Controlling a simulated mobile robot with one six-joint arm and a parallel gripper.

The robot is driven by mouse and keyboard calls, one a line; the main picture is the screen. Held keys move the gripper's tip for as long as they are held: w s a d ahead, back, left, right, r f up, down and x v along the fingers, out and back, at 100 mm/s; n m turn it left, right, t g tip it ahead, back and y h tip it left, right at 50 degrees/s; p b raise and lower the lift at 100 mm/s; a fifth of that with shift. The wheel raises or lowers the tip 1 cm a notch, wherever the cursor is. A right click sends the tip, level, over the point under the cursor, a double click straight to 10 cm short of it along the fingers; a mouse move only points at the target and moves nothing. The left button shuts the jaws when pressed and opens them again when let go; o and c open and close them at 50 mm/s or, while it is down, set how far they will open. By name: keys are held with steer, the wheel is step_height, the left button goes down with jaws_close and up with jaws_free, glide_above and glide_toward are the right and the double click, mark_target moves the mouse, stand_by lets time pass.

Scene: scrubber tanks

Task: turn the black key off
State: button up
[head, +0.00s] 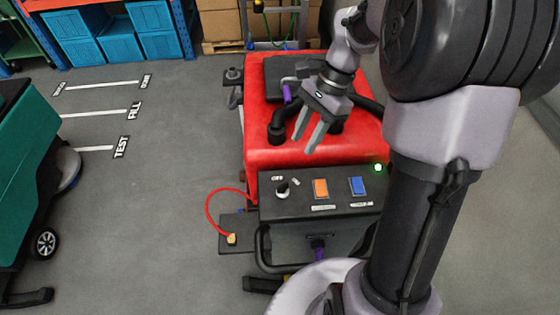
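The black key (282,188) is a small knob at the left end of the dark control panel (335,207) on the red scrubber machine (275,155). A white "OFF" label sits just above it, and a small light mark lies to its upper right. The key's exact angle is too small to tell. A green light (378,167) glows at the panel's right end. My gripper (309,142) is open and empty, with its two fingers apart and pointing down over the red top, above and behind the key. It does not touch the key.
An orange switch (320,188) and a blue switch (357,186) sit right of the key. A red cable (210,205) loops at the panel's left side. Black hoses (277,130) stand on the red top near my gripper. A teal machine (25,175) stands left, with clear floor between.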

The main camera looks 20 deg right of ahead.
mark_target(283, 184)
steer(key=b+x, duration=0.3)
steer(key=x, duration=1.1)
steer(key=shift+a+f, duration=0.1)
steer(key=shift+f, duration=0.3)
steer(key=shift+c, duration=0.2)
jaws_close()
